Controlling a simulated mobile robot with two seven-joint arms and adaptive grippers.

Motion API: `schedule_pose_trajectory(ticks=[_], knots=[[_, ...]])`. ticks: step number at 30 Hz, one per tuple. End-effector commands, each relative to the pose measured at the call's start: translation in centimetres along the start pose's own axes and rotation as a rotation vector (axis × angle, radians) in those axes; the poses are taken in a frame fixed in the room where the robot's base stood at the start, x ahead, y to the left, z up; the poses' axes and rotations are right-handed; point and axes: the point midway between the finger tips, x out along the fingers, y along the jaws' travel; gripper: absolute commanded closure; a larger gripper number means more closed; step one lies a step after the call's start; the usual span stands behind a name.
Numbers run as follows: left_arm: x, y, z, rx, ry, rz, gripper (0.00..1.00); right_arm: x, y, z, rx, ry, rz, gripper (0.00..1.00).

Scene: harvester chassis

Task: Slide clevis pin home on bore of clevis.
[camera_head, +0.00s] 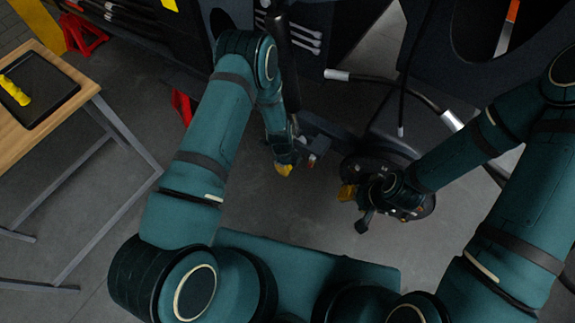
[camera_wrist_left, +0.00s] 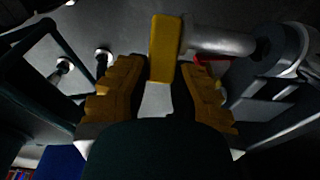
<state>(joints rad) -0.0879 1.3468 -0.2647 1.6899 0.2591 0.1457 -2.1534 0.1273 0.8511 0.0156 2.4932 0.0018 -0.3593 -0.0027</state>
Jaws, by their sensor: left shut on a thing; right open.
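My left gripper (camera_head: 284,168) is beside a dark bracket-like part in the middle of the head view. In the left wrist view, its yellow ribbed fingers (camera_wrist_left: 163,88) are on both sides of a yellow tab (camera_wrist_left: 165,48). A grey cylindrical shaft, seemingly the clevis pin (camera_wrist_left: 218,40), runs right from this tab. The shaft's right end is at a dark rounded part, perhaps the clevis (camera_wrist_left: 268,48). I cannot tell how deep it sits in the bore. The grip contact is partly hidden. My right gripper (camera_head: 347,192) is open near a dark round part.
A wooden table (camera_head: 40,100) with a black tray (camera_head: 60,88) and a yellow object (camera_head: 14,90) stands at left. Dark chassis panels, a hose (camera_head: 385,82) and red stands (camera_head: 82,36) are at the top. Grey floor is open between table and arm.

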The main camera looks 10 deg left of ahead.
Motion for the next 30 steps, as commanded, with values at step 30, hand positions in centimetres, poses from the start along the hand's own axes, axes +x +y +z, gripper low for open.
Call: schedule_pose_trajectory(ticks=[30], knots=[[-0.01, -0.70, 0.02, 0.001, 0.000, -0.003, 1.00, 0.00, 0.00, 0.02, 0.000, 0.000, 0.000, 0.53]])
